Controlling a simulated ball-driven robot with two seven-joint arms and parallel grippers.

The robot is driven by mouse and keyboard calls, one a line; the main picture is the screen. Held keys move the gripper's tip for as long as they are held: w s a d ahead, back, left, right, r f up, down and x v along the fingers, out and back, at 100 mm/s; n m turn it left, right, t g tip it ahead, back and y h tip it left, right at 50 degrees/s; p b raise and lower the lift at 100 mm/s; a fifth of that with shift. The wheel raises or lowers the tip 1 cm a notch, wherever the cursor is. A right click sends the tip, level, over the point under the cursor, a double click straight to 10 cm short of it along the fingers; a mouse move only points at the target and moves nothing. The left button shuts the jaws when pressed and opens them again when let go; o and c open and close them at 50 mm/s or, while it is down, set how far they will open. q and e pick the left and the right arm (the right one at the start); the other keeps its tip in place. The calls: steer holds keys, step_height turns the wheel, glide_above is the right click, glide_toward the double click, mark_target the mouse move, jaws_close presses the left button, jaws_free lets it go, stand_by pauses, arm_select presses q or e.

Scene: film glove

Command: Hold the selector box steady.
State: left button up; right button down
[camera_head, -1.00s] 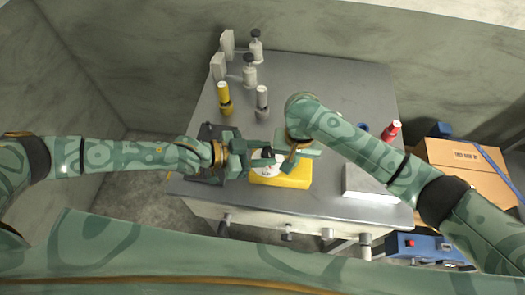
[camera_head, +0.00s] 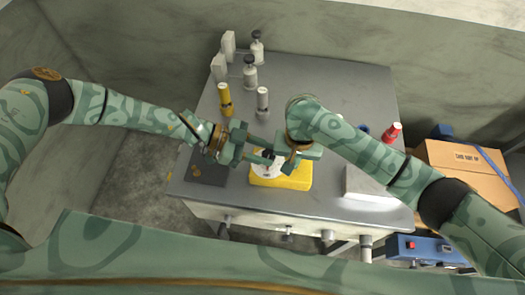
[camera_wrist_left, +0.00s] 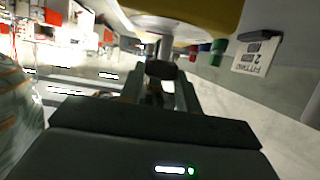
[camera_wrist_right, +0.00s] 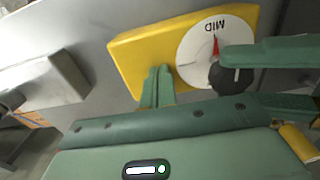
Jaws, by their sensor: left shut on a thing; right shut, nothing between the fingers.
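The selector box is yellow (camera_head: 285,182) and sits near the front of the grey table. In the right wrist view the box (camera_wrist_right: 135,58) carries a white dial (camera_wrist_right: 196,55) marked MID, with a red pointer and a black knob (camera_wrist_right: 228,77). My left gripper (camera_head: 262,157) reaches in from the left and is shut on the black knob, which also shows between its fingers in the left wrist view (camera_wrist_left: 161,70). My right gripper (camera_wrist_right: 157,76) is shut and empty, its fingertips over the box's face beside the dial; I cannot tell whether they touch.
A dark mat (camera_head: 207,168) lies left of the box. A pale block (camera_head: 368,184) and a red cylinder (camera_head: 391,132) are to the right. Yellow (camera_head: 225,97) and grey (camera_head: 262,102) cylinders stand behind. A cardboard box (camera_head: 465,170) is right of the table.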

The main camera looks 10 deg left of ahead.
arm_select(q)
steer(key=shift+s+d, duration=0.15)
steer(key=shift+s, duration=0.05)
arm_select(e)
steer(key=shift+s+d+f, duration=0.15)
steer(key=shift+f, duration=0.2)
arm_select(q)
steer(key=o, duration=1)
steer(key=shift+c, duration=0.2)
steer(key=shift+w+a, duration=0.1)
steer(key=shift+a, duration=0.1)
steer(key=v, duration=1.1)
steer(key=shift+a, duration=0.4)
steer(key=shift+r, duration=0.1)
